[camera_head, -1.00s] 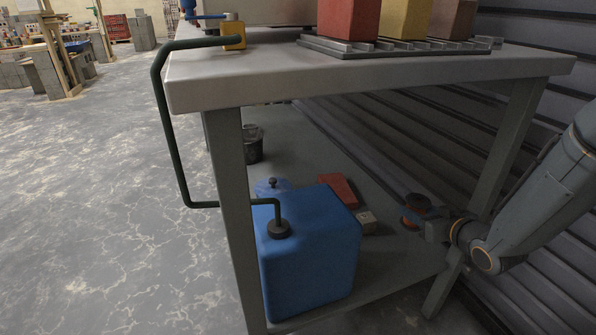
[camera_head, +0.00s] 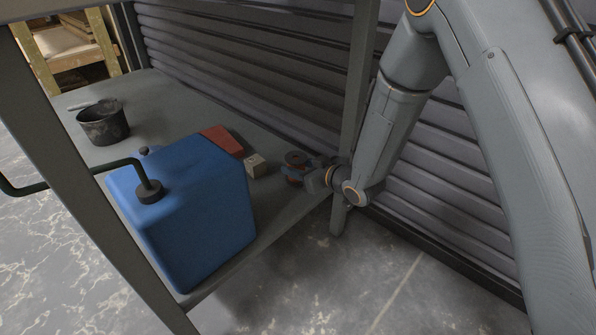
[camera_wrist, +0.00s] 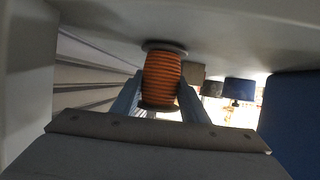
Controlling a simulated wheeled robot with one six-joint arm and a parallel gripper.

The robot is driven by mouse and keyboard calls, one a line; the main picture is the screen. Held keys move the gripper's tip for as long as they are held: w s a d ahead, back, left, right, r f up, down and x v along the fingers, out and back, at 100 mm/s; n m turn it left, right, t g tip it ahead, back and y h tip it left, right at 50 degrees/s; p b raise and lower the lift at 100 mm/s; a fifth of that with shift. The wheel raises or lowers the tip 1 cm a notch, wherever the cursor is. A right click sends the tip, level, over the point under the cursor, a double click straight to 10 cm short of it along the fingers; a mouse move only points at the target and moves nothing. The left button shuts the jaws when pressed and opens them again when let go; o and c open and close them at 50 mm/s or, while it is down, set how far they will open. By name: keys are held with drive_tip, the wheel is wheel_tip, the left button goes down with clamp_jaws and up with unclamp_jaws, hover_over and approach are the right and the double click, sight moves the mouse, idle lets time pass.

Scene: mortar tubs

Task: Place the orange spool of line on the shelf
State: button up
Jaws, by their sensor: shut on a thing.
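The orange spool of line (camera_head: 296,158) stands upright between the fingers of my gripper (camera_head: 309,174), over the right end of the grey lower shelf (camera_head: 172,112). In the wrist view, which appears upside down, the ribbed orange spool (camera_wrist: 162,72) has dark flanges, and my gripper (camera_wrist: 161,89) is shut on its sides. The flange toward the shelf is very close to the grey surface; I cannot tell whether it touches.
A small pale block (camera_head: 256,165) and a red object (camera_head: 222,139) lie left of the spool. A large blue canister (camera_head: 205,205) stands at the front. A black bucket (camera_head: 103,126) stands at the far left. A bench leg (camera_head: 358,90) and slatted wall (camera_head: 250,70) are close to my arm.

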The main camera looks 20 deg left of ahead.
drive_tip(key=shift+f, duration=0.15)
drive_tip(key=o, duration=1.1)
drive_tip(key=shift+o, duration=0.2)
